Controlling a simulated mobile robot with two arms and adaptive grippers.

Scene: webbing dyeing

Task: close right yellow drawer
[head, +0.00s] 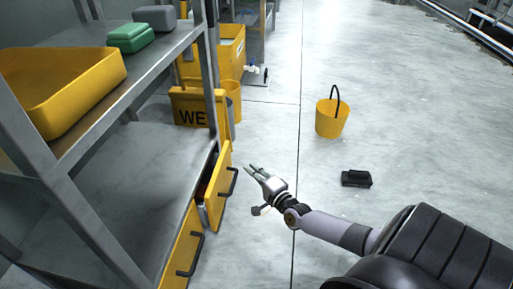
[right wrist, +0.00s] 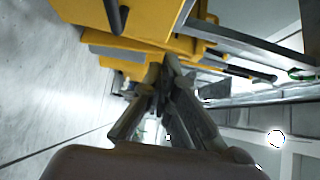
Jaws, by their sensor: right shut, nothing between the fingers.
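The right yellow drawer (head: 217,190) is the farther of two under the bench in the head view. It stands partly pulled out, with a dark handle (head: 232,181) on its front and a gap behind it. The nearer yellow drawer (head: 181,250) has its own dark handle (head: 191,254). My right gripper (head: 255,169) is shut and empty, just right of the open drawer's front. In the right wrist view my fingers (right wrist: 168,62) point at yellow drawer fronts (right wrist: 150,30); contact cannot be told. My left gripper is out of view.
A metal rack with a shelf (head: 125,75) stands on the left, holding a yellow tray (head: 60,115), a green box (head: 130,40) and a grey box (head: 155,17).

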